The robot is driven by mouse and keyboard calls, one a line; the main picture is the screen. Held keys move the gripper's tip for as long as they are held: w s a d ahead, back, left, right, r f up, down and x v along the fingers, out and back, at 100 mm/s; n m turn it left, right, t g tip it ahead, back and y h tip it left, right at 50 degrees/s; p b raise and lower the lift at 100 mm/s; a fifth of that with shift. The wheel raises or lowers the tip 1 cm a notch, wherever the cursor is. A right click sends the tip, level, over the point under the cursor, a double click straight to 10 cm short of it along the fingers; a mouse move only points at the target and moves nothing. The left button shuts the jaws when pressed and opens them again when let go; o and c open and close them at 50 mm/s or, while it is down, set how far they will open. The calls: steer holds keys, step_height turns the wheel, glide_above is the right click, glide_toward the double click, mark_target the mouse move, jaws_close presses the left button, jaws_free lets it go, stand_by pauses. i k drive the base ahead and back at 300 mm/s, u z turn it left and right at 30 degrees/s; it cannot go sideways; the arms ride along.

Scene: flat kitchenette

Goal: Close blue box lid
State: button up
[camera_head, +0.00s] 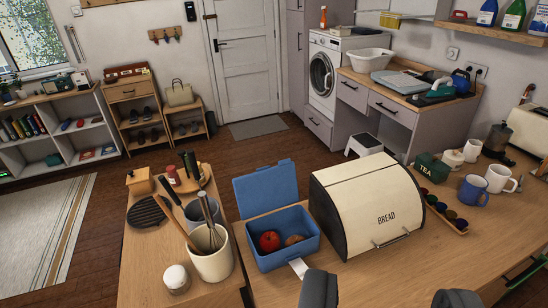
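The blue box (275,259) stands on the wooden counter, left of the bread bin. Its lid (266,187) is open and stands up at the back edge, tilted backward. Inside the box lie a red round fruit or vegetable (269,241) and a brown one (294,240). A white tag (299,267) is at the box's front right corner. My gripper (387,294) shows at the bottom edge as two dark fingers spread wide apart. It is open and empty, nearer to me than the box and to its right.
A cream bread bin (375,205) stands close to the box's right side. On the left are a utensil crock (212,262) with a whisk and spoon, and a small jar (176,279). Mugs (473,190) and a spice rack (446,212) stand at the right. The front right counter is clear.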

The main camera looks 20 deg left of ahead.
mark_target(268, 190)
steer(key=u, duration=0.05)
steer(key=i, duration=0.95)
steer(key=z, duration=0.1)
